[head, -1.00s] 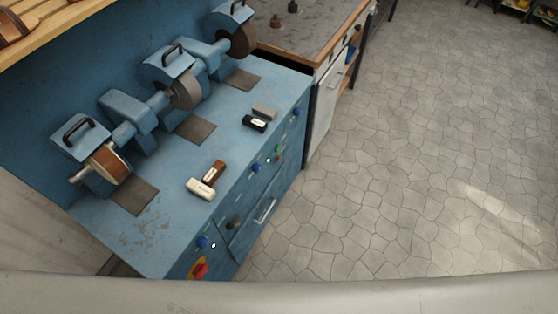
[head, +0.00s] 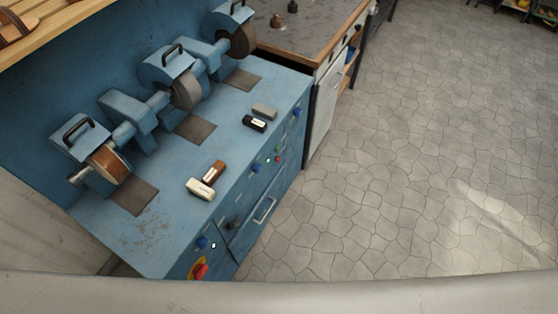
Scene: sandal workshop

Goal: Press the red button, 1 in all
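A small red button (head: 277,160) sits on the front panel of the blue grinding bench (head: 150,236), just below a small green button (head: 278,149). A larger red switch (head: 200,271) on a yellow plate is at the near lower corner of the same front. Whether the small red button is pressed in is too small to tell. Neither of my grippers is in view.
Several blue knobs (head: 202,242) line the bench front above a drawer handle (head: 264,209). A hammer-like tool (head: 207,182), a black block (head: 254,123) and a grey block (head: 264,111) lie on top near grinding wheels (head: 186,89). The stone floor (head: 400,170) at right is clear.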

